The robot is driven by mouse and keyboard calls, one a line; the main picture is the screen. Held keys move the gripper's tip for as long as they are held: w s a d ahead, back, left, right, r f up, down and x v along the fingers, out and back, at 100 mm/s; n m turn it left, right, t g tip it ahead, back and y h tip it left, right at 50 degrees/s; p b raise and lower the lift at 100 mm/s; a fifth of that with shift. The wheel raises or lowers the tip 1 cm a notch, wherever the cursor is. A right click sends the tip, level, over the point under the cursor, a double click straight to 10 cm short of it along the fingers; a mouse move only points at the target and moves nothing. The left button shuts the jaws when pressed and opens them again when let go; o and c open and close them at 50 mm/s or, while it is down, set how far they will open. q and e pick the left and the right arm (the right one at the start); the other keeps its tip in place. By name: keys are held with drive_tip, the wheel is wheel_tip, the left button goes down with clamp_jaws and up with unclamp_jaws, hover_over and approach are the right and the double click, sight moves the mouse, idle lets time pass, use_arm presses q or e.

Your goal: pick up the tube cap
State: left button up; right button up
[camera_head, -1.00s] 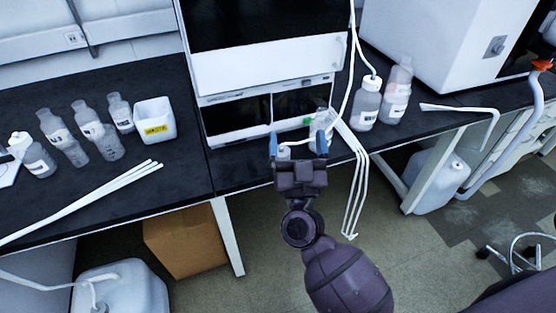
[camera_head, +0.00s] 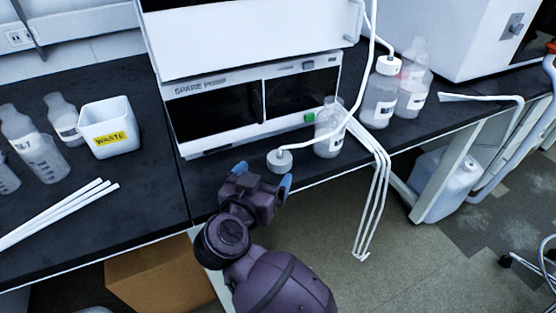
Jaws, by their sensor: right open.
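The white tube cap (camera_head: 280,160) lies on the black bench in front of the chromatography stack, with a white tube running from it up to the right. My right gripper (camera_head: 264,172) is open, with its blue fingertips just short of the cap on the near side. I see nothing between the fingers, and the cap looks free of them. How close the fingers are to the bench is hard to tell. My left gripper is not in view.
A clear bottle (camera_head: 329,128) stands right of the cap, close to the stack (camera_head: 255,95). Capped and open bottles stand further right. A waste container (camera_head: 110,128) and loose white tubes (camera_head: 60,214) are on the left. Several tubes (camera_head: 372,205) hang over the bench edge.

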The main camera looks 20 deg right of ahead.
sight(278, 160)
drive_tip(key=shift+x, duration=1.15)
drive_tip(key=b+x, duration=0.1)
drive_tip(key=x, duration=0.1)
drive_tip(key=b+x, duration=0.1)
drive_tip(key=x, duration=0.1)
drive_tip(key=shift+d+f+b, duration=0.35)
drive_tip(key=shift+d+f, duration=0.05)
drive_tip(key=shift+w+d+r, duration=0.15)
drive_tip(key=shift+w+d, duration=0.05)
drive_tip(key=shift+w, duration=0.05)
drive_tip(key=shift+r, duration=0.1)
drive_tip(key=c, duration=1)
drive_tip(key=shift+c, duration=0.2)
